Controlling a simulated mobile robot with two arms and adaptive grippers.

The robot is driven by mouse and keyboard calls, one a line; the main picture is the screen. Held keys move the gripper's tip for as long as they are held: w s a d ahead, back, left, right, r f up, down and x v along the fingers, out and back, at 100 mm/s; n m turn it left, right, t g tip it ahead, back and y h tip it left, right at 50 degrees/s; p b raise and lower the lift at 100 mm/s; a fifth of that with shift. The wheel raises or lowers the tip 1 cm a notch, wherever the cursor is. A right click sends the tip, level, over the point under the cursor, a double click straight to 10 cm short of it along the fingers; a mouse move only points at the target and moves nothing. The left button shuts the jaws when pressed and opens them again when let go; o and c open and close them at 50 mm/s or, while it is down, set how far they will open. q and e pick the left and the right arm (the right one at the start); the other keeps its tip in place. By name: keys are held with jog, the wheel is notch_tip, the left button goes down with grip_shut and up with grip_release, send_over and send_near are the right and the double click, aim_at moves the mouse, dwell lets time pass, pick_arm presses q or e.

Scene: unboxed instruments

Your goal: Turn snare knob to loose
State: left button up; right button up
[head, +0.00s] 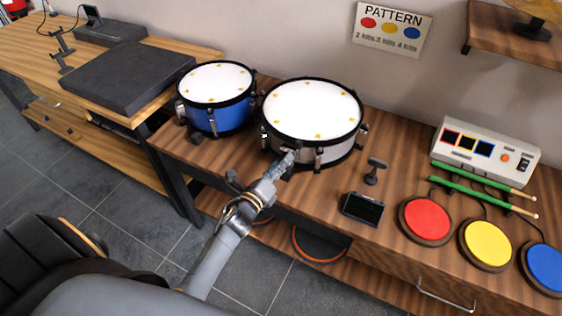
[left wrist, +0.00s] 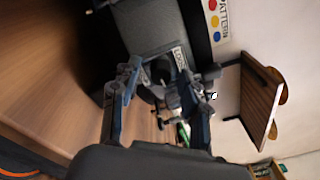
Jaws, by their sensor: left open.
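The snare drum (head: 312,108) has a white head, a black rim and a silver-grey shell, and it sits on the wooden table. My left gripper (head: 286,160) is at the front of its shell, just below the rim. In the left wrist view, the gripper (left wrist: 163,92) is open, with one finger on each side of a small dark fitting (left wrist: 160,72) on the shell, seemingly the snare knob. I cannot tell whether the fingers touch it. The knob is mostly hidden by the gripper in the head view. My right gripper is not in view.
A blue drum (head: 215,96) stands to the left of the snare. To the right are a small black screen (head: 362,208), a dark stand (head: 375,171), red (head: 427,217), yellow (head: 487,243) and blue pads, green drumsticks (head: 480,184) and a white console (head: 487,150).

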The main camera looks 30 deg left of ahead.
pick_arm(q)
jog(key=shift+w, duration=0.2)
grip_shut()
dwell(0.3)
